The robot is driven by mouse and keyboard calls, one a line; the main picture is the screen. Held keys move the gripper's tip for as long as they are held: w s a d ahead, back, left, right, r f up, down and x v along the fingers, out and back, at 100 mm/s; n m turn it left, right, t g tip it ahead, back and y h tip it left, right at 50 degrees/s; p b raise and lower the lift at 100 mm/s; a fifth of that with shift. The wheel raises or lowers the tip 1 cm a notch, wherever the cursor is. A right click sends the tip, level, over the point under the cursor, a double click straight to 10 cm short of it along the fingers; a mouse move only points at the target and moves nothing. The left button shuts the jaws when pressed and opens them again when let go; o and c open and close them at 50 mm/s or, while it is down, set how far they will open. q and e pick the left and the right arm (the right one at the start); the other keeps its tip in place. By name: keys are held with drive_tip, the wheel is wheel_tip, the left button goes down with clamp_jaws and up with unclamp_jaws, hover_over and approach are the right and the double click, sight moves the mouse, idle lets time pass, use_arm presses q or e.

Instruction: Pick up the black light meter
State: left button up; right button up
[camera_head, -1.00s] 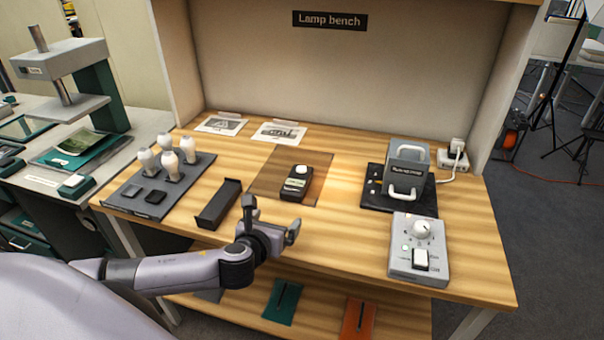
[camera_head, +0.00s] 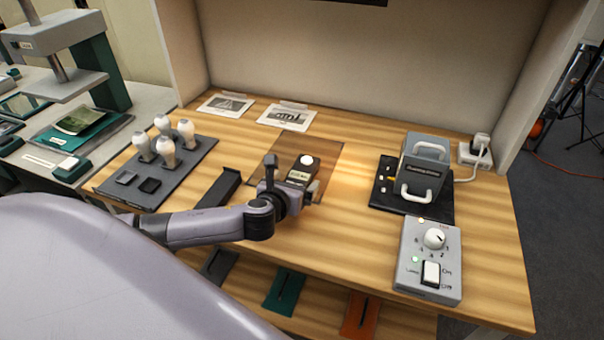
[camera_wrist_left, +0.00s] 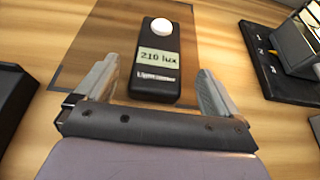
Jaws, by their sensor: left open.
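The black light meter (camera_head: 303,169) lies on a brown translucent mat (camera_head: 325,153) in the middle of the wooden bench. It has a white dome and a small display. In the left wrist view the light meter (camera_wrist_left: 156,68) shows "210 lux" and its lower end lies between the fingers. My left gripper (camera_head: 291,182) is open at the near side of the meter, with one finger on each side; the wrist view shows it too (camera_wrist_left: 156,90). I see gaps between the fingers and the meter's sides. My right gripper is not in view.
A dark open holder (camera_head: 214,197) lies left of the gripper. A grey tray with several white bulbs (camera_head: 165,150) stands farther left. A handled grey box (camera_head: 422,173) and a control box with a dial (camera_head: 430,258) stand on the right.

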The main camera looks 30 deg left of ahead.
sight(299, 175)
use_arm(q)
drive_tip(key=shift+r+x, duration=0.15)
drive_tip(key=shift+x, duration=0.85)
drive_tip(key=shift+r+x, duration=0.1)
drive_tip(key=shift+x, duration=0.95)
drive_tip(key=shift+a, duration=0.2)
drive_tip(key=c, duration=1.2)
drive_tip(key=shift+c, duration=0.3)
drive_tip(key=shift+r, duration=0.15)
